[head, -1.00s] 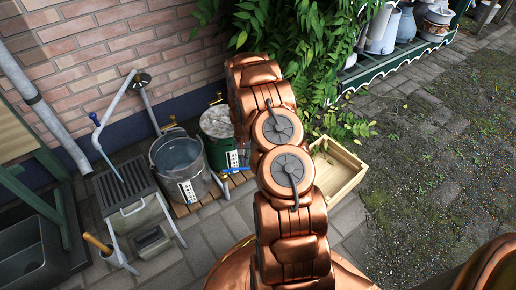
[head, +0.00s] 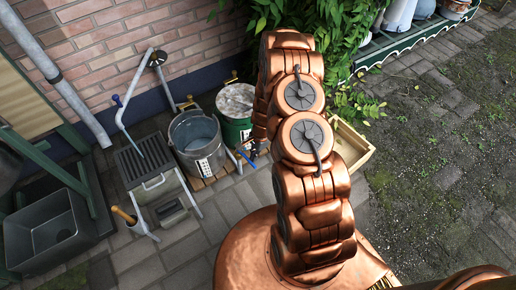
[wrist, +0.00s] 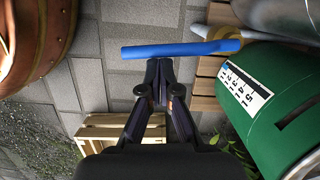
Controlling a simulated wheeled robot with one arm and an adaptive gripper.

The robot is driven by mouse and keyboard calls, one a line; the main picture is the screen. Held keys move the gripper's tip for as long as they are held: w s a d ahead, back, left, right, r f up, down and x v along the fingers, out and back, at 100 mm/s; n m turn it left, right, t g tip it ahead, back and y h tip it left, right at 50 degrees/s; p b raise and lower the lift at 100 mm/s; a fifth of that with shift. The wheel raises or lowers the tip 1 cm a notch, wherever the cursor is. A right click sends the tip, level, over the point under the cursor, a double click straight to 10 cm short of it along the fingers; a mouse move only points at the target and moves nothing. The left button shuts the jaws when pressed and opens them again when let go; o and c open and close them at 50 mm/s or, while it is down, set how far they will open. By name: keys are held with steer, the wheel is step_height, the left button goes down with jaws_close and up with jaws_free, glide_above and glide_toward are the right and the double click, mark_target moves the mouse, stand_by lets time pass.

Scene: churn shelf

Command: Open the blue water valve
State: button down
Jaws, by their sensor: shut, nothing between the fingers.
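A small blue lever (head: 117,101) sits on the bent grey standpipe (head: 132,88) by the brick wall, in the head view. A thin blue-grey streak runs down from the pipe's end over the grate; I cannot tell if it is water. My gripper (head: 250,149) is right of the lever, beside the green bucket, partly hidden by my arm. In the wrist view my gripper (wrist: 160,88) is shut and empty, its tips close below a blue bar (wrist: 165,49). I cannot tell if they touch. The bar also shows in the head view (head: 246,159).
A metal bucket (head: 181,130) and the green bucket (head: 236,133) stand on wooden slats. A grated box (head: 152,186) stands below the standpipe. A wooden crate (head: 350,146) lies right of my arm. A grey sink (head: 48,241) is at left.

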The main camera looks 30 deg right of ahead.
steer(key=shift+s+a+m+p, duration=0.25)
steer(key=shift+a+m+p, duration=0.2)
steer(key=shift+a+m, duration=0.3)
steer(key=shift+r, duration=0.15)
steer(key=p+v, duration=0.8)
steer(key=v, duration=0.2)
steer(key=shift+d, duration=0.25)
stand_by(0.5)
